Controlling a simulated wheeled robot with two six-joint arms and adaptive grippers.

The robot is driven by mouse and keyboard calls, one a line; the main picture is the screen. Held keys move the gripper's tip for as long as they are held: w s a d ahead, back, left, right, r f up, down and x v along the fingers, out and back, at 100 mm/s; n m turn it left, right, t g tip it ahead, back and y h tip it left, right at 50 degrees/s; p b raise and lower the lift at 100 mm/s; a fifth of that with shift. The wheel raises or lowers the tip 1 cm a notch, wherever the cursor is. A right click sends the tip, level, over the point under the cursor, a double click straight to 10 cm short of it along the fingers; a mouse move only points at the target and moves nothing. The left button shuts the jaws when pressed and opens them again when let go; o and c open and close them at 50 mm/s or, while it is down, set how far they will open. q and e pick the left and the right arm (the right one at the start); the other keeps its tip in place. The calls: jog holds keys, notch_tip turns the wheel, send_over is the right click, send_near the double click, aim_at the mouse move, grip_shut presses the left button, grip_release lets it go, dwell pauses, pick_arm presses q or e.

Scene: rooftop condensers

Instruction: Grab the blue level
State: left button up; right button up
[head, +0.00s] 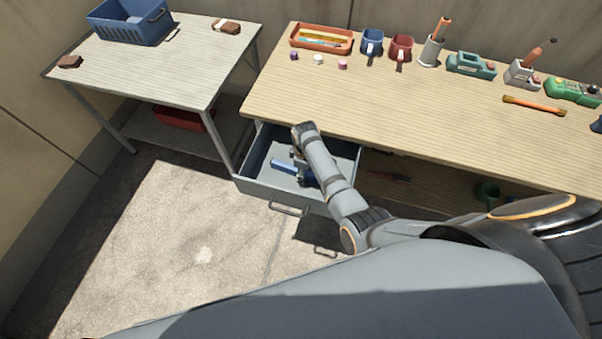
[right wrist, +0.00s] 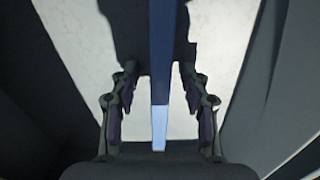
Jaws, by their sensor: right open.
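The blue level (head: 283,166) lies in the open grey drawer (head: 256,187) under the long workbench. Part of it is hidden by my right arm and gripper in the head view. My right gripper (head: 303,168) is down in the drawer, over the level. In the right wrist view the level (right wrist: 162,60) is a long blue bar with a paler near end, running between the two fingers. My right gripper (right wrist: 160,82) is open, with a gap on each side of the bar. My left gripper is not in view.
A side table (head: 140,70) at left carries a blue basket (head: 128,22). The floor in front is clear.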

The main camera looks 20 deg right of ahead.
jog(key=shift+c, duration=0.4)
grip_shut()
jog(key=shift+r, duration=0.2)
